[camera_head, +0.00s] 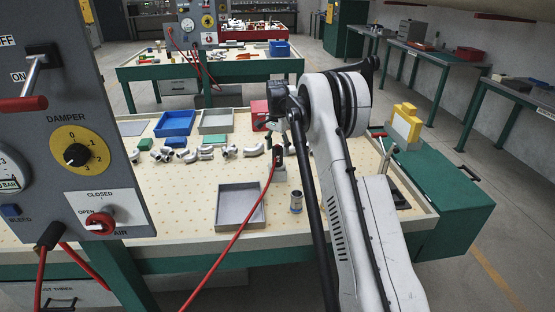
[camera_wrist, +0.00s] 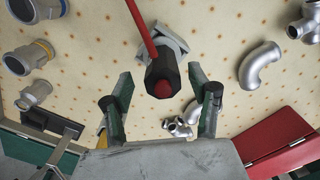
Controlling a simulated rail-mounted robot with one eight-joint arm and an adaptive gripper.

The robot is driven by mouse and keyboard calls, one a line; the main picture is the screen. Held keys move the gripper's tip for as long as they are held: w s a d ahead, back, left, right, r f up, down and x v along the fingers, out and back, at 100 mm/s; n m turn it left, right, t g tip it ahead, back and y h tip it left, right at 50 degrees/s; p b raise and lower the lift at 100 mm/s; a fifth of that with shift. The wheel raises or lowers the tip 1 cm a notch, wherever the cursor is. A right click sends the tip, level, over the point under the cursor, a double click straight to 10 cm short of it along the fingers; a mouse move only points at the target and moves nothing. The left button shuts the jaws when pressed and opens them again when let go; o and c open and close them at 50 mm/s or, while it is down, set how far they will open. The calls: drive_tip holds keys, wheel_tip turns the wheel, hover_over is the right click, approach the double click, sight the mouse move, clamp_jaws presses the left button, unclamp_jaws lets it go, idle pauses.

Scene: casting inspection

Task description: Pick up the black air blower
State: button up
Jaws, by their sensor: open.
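The black air blower (camera_wrist: 161,69) shows in the wrist view as a dark faceted body with a red end. A red hose (camera_wrist: 141,28) runs to it, and a grey stand (camera_wrist: 172,42) is behind it. My gripper (camera_wrist: 160,82) is open, with one finger on each side of the blower and visible gaps between. In the head view the blower (camera_head: 276,152) is small and partly hidden at its grey stand (camera_head: 279,173), below my gripper (camera_head: 273,137). I cannot tell the exact height between them.
Metal pipe fittings (camera_head: 188,155) lie in a row on the dotted worktable (camera_head: 180,205). A grey tray (camera_head: 240,187), a metal cup (camera_head: 296,201), a blue tray (camera_head: 175,115) and a red box (camera_head: 259,112) are nearby. In the wrist view a metal elbow (camera_wrist: 260,66) lies right of the gripper.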

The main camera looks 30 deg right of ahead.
sight(278, 157)
drive_tip(key=shift+w+d+f, duration=0.1)
drive_tip(key=shift+f, duration=1.1)
drive_tip(key=shift+w+f, duration=0.1)
drive_tip(key=shift+f, duration=1.05)
clamp_jaws()
